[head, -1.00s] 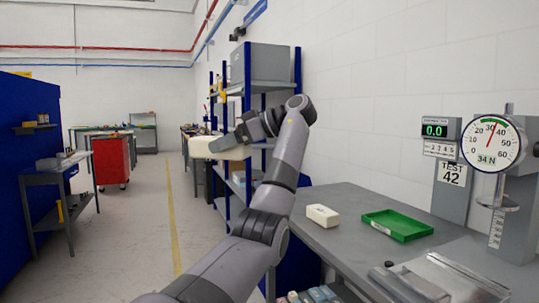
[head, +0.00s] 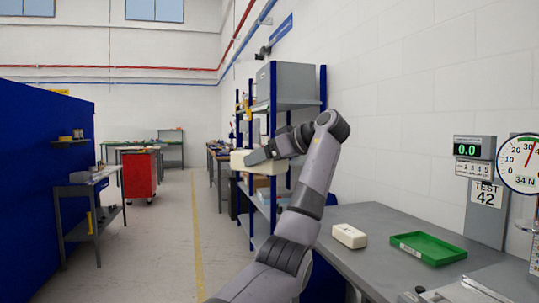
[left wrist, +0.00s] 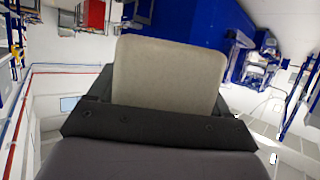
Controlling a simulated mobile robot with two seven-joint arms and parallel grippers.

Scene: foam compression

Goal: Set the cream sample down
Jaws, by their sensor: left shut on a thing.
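The cream sample (head: 241,161) is a pale block held up in the air in front of the blue shelf rack in the head view. My left gripper (head: 262,155) is shut on it. In the left wrist view the cream sample (left wrist: 168,75) fills the middle, between the dark fingers of my left gripper (left wrist: 160,112). A smaller cream block (head: 349,236) with faint marks lies on the grey bench (head: 385,215), beside a green tray (head: 428,248). My right gripper is in neither view.
The blue-post shelf rack (head: 323,88) stands against the wall behind my left arm. A test gauge (head: 519,165) and a display (head: 474,149) reading 0.0 stand at the right. A red cabinet (head: 139,175) and a side table (head: 78,191) are at the left. The aisle floor is clear.

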